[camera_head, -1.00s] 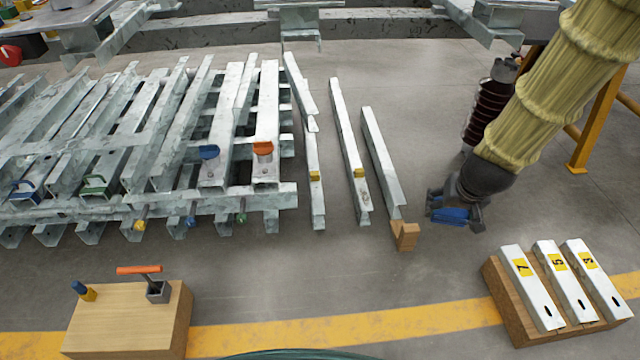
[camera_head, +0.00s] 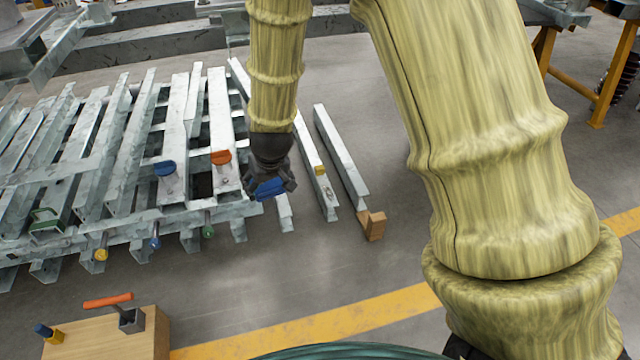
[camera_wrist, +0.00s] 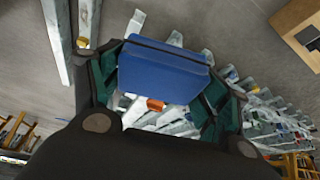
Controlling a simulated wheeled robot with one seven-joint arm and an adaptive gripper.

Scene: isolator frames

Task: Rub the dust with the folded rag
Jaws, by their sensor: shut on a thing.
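My gripper (camera_head: 270,184) is shut on a blue folded rag (camera_head: 268,189), which also shows between the green-lined fingers in the wrist view (camera_wrist: 162,72). The gripper hangs over the right end of the beam rack, in front of the leftmost loose beam (camera_head: 284,212). A small speckled patch, perhaps the dust (camera_head: 329,194), marks the near end of the middle loose beam (camera_head: 312,165), to the right of the rag. The rag looks apart from this patch. I cannot tell whether the rag touches anything beneath it.
The galvanized rack (camera_head: 130,222) with colored handles and plugs fills the left. A third beam (camera_head: 340,150) has a wooden block (camera_head: 374,226) at its near end. A wooden box (camera_head: 95,340) with an orange-handled tool stands front left. Grey floor (camera_head: 300,262) is clear between.

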